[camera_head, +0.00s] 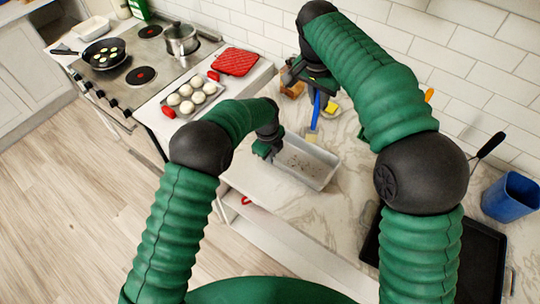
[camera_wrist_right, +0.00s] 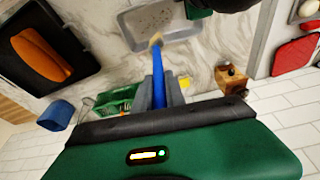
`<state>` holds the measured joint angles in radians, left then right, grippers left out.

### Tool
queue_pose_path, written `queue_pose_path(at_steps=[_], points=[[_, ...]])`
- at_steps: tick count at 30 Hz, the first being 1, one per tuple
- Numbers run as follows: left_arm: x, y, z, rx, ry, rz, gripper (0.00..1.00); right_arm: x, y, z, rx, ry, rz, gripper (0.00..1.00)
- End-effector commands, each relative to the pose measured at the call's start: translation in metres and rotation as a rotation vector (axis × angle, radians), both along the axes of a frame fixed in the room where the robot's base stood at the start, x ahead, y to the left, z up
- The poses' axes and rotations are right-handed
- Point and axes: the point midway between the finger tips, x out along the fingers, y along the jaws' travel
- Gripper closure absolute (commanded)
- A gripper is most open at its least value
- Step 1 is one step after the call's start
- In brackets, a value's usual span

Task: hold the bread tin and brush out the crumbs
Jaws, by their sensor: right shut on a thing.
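The grey rectangular bread tin (camera_head: 325,155) lies on the marble counter with dark crumbs on its floor; it also shows at the top of the right wrist view (camera_wrist_right: 186,32). My left gripper (camera_head: 268,150) is at the tin's left end, touching or very near its wall; its fingers are too hidden to tell how they sit. My right gripper (camera_head: 317,88) is shut on the blue handle of a brush (camera_head: 316,108). The brush points down with its pale bristles near the tin's far edge. In the right wrist view the brush (camera_wrist_right: 157,66) reaches toward the tin's rim.
A tray of white rounds (camera_head: 172,110) and a red pot holder (camera_head: 235,62) lie left of the tin, by the stove. A wooden block (camera_wrist_right: 231,80) and yellow sponge (camera_head: 331,107) sit behind. A black tray (camera_head: 480,255) and blue cup (camera_head: 510,197) stand right.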

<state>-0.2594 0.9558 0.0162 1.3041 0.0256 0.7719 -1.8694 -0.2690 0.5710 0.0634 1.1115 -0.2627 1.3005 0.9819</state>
Motion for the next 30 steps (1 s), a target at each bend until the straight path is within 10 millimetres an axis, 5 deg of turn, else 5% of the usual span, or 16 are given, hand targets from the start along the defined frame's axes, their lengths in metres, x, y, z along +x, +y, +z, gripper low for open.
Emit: queue_pose_path(at_steps=[30], points=[[0.0000, 0.0001, 0.0002, 0.000, 0.000, 0.000, 0.95, -0.0001, 0.0003, 0.0001, 0.000, 0.000, 0.001, 1.00]])
